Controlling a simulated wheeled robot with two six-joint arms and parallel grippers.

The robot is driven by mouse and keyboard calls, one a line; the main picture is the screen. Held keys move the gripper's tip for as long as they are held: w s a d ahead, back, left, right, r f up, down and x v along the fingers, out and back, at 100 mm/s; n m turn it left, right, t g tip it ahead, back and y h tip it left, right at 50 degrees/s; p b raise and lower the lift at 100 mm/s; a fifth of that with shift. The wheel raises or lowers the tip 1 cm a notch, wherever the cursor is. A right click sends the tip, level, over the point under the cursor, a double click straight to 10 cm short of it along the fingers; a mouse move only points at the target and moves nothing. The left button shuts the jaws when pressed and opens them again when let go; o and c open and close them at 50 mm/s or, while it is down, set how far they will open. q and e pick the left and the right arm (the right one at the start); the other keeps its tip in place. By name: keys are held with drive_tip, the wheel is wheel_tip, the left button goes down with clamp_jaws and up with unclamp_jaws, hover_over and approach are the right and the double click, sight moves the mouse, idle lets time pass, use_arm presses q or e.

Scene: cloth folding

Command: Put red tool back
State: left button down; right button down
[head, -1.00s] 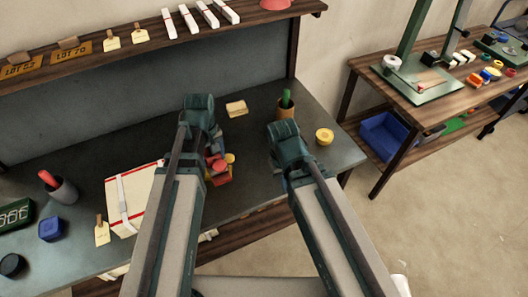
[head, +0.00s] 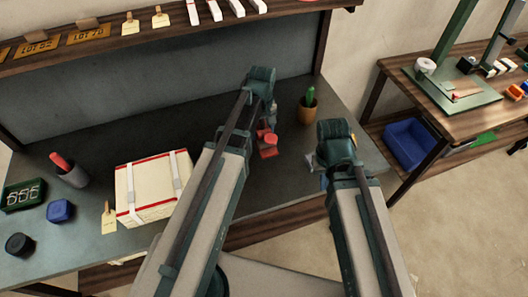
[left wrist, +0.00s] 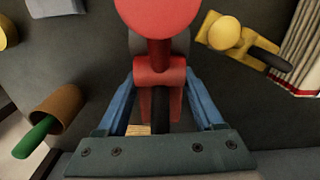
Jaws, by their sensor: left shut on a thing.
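The red tool (head: 267,143) has a round red knob and a red body. It is held in my left gripper (left wrist: 160,88), whose blue fingers close on both sides of it in the left wrist view. In the head view it is over the bench, left of a brown cup (head: 307,111) with a green handle in it. That cup also shows in the left wrist view (left wrist: 65,101). A yellow tool (left wrist: 225,33) with a black handle lies beside the red one. My right gripper (head: 315,162) is near the bench's right front edge; its fingers are mostly hidden.
A cream box (head: 140,192) with red edges and white straps stands left of my left arm. A grey cup (head: 72,177) with a red handle, a blue block (head: 60,211) and a dark round pot (head: 19,245) are further left. A shelf (head: 180,30) overhangs the back.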

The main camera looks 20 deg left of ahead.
use_arm(q)
drive_tip(key=shift+f+b, duration=4.5)
drive_tip(key=shift+f, duration=0.3)
drive_tip(key=shift+f, duration=0.1)
unclamp_jaws()
wheel_tip(320, 180, up, 12)
drive_tip(key=p, duration=1.2)
drive_tip(key=shift+r, duration=0.2)
drive_tip(key=s+d+m, duration=0.3)
drive_tip(key=s+m, duration=0.1)
drive_tip(key=s, duration=0.1)
drive_tip(key=s+d+m, duration=0.3)
drive_tip(key=s+d, duration=0.1)
drive_tip(key=s, duration=0.1)
drive_tip(key=s+d+m+y, duration=0.1)
drive_tip(key=s+d+m, duration=0.3)
drive_tip(key=s, duration=0.1)
drive_tip(key=shift+m, duration=0.3)
drive_tip(key=shift+w, duration=0.1)
